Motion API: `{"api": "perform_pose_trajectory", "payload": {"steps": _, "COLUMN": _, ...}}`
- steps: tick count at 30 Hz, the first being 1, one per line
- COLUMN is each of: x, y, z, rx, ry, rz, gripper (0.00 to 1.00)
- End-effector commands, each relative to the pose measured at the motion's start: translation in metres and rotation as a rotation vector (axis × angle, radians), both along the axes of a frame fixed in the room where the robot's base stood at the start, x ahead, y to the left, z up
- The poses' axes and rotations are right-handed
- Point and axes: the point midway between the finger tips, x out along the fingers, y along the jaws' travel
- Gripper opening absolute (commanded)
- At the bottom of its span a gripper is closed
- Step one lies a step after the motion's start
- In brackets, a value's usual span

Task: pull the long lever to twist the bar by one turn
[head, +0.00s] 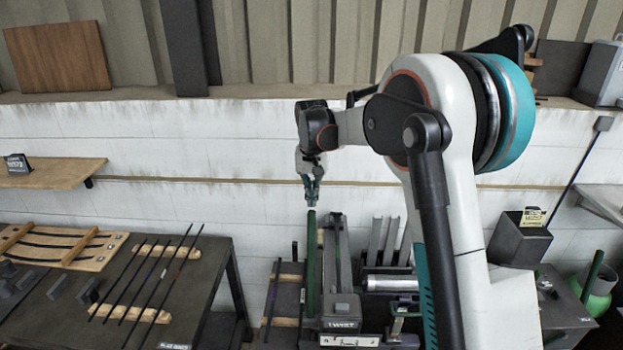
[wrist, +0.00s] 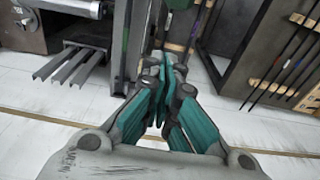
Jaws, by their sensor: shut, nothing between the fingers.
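A long green upright bar (head: 311,265), which looks like the lever, stands at the left side of a grey machine marked TWIST (head: 341,311). My gripper (head: 312,203) is shut and empty, pointing down just above the green bar's top end. I cannot tell whether its tips touch the bar. In the wrist view the closed teal fingers of my gripper (wrist: 163,62) lie beside a grey upright post, with a green part (wrist: 136,30) behind them. The bar to be twisted cannot be made out clearly.
A dark table (head: 205,275) with thin rods on wooden blocks stands at the left. A rack (head: 285,300) with rods is just left of the green bar. Upright grey channels (head: 384,240) stand to the right of the machine. A white wall is behind.

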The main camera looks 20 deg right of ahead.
Motion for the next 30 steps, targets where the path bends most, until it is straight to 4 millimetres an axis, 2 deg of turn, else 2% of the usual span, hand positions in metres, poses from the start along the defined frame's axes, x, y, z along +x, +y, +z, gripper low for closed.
{"api": "perform_pose_trajectory", "payload": {"steps": 3, "x": -0.019, "y": 0.006, "z": 0.008, "rx": 0.000, "ry": 0.000, "rz": 0.000, "gripper": 0.00}}
{"api": "perform_pose_trajectory", "payload": {"steps": 9, "x": -0.034, "y": 0.011, "z": 0.012, "rx": 0.000, "ry": 0.000, "rz": 0.000, "gripper": 0.00}}
{"api": "perform_pose_trajectory", "payload": {"steps": 23, "x": -0.037, "y": 0.012, "z": 0.012, "rx": 0.000, "ry": -0.001, "rz": 0.000, "gripper": 0.00}}
{"api": "perform_pose_trajectory", "payload": {"steps": 30, "x": -0.048, "y": 0.016, "z": 0.016, "rx": -0.010, "ry": -0.030, "rz": 0.001, "gripper": 0.00}}
